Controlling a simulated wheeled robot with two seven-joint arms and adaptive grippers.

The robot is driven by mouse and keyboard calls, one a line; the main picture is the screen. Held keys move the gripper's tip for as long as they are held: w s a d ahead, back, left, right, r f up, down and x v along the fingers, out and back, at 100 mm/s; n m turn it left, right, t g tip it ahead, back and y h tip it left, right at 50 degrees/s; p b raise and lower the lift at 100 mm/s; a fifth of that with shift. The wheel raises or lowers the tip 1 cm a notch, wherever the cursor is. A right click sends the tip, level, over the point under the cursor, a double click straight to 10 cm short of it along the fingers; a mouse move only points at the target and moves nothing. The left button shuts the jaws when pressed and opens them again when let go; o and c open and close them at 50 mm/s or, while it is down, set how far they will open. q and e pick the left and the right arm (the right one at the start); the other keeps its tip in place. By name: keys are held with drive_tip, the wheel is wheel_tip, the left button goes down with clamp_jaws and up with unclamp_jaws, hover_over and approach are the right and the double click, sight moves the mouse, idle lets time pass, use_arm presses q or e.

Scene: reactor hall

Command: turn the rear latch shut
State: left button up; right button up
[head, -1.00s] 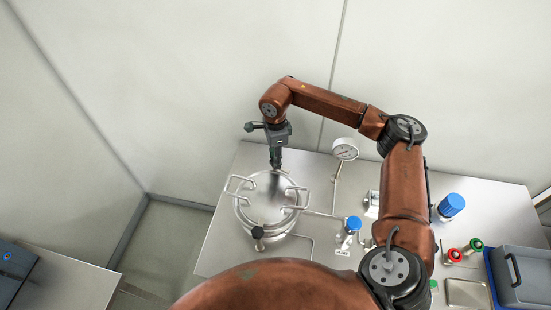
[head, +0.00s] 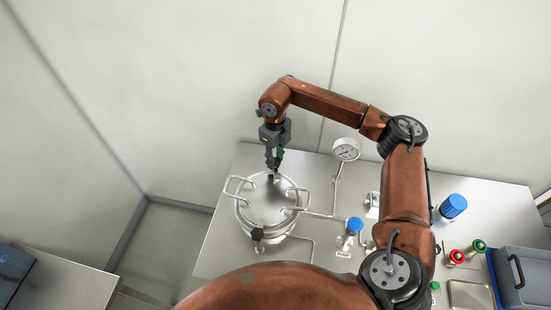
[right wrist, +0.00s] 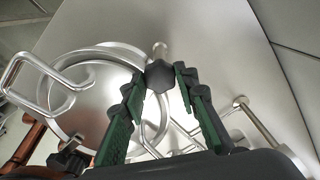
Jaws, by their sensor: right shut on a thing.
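The steel vessel (head: 268,205) with a round lid and loop handles stands on the left part of the bench. The dark knob of the rear latch (right wrist: 160,74) sits at the vessel's rim in the right wrist view. In the head view my gripper covers it. My right gripper (head: 274,174) points down at the vessel's rear edge, its green-padded fingers (right wrist: 161,84) shut on the knob from both sides. The front latch (head: 257,234), with a black knob, is on the near side of the vessel. My left gripper is not in view.
A pressure gauge (head: 346,149) on a thin pipe stands right of the vessel. A blue-capped valve (head: 354,226) is near the pipework. Red (head: 457,256) and green (head: 479,245) knobs and a grey bin (head: 522,275) lie at the right. The wall is close behind.

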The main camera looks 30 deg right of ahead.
drive_tip(key=shift+m, duration=1.7)
drive_tip(key=o, duration=1.2)
drive_tip(key=shift+c, duration=0.2)
wheel_tip(320, 180, up, 12)
